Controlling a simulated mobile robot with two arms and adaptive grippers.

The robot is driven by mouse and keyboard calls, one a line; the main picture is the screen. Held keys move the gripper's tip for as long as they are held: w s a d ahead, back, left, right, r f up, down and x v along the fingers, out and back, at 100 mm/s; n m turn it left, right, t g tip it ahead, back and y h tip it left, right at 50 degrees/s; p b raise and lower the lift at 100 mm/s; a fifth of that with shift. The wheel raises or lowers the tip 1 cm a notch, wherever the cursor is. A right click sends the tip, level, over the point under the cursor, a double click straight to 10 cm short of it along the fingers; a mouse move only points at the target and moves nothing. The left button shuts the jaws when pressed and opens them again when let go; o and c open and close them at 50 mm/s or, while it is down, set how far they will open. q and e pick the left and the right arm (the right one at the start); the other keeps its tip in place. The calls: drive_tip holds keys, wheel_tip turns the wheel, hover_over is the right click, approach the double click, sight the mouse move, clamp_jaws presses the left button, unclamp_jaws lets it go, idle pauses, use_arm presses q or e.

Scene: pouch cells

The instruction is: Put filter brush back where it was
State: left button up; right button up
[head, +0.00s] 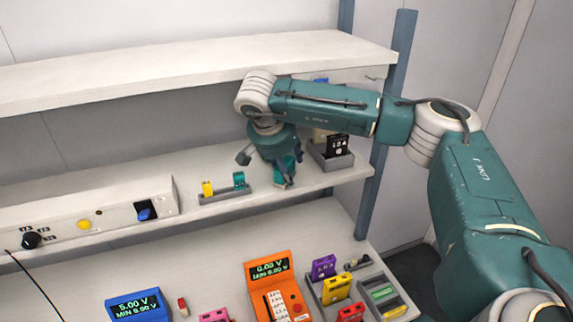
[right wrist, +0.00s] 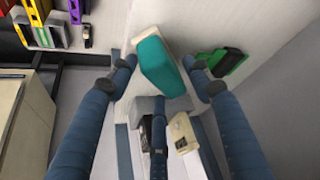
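A teal block with a cream end (right wrist: 160,68) shows between the fingers of my right gripper in the right wrist view. It may be the filter brush; I cannot tell for sure. My right gripper (head: 276,170) is over the middle shelf in the head view, fingers spread. In the right wrist view a small gap shows between the block and the fingertips on both sides, and a third finger lies below it. In the head view the gripper mostly hides the block. My left gripper is not in view.
A grey bin (head: 345,161) with a black box stands right of the gripper, close to the shelf post (head: 390,110). A small grey holder (head: 226,195) with yellow and teal pieces is at left. The upper shelf (head: 190,70) overhangs. The desk below holds meters and a parts tray (head: 398,312).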

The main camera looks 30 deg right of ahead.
drive_tip(key=shift+r, duration=0.2)
drive_tip(key=shift+s+a+r+b, duration=0.1)
drive_tip(key=shift+a+r+b, duration=0.15)
drive_tip(key=shift+r+b, duration=0.1)
drive_tip(key=b+v, duration=0.2)
drive_tip(key=v, duration=0.3)
drive_tip(key=shift+a+r, duration=0.15)
drive_tip(key=shift+r, duration=0.05)
drive_tip(key=shift+s+a+r, duration=0.1)
drive_tip(key=shift+s+r, duration=0.1)
drive_tip(key=shift+r, duration=0.3)
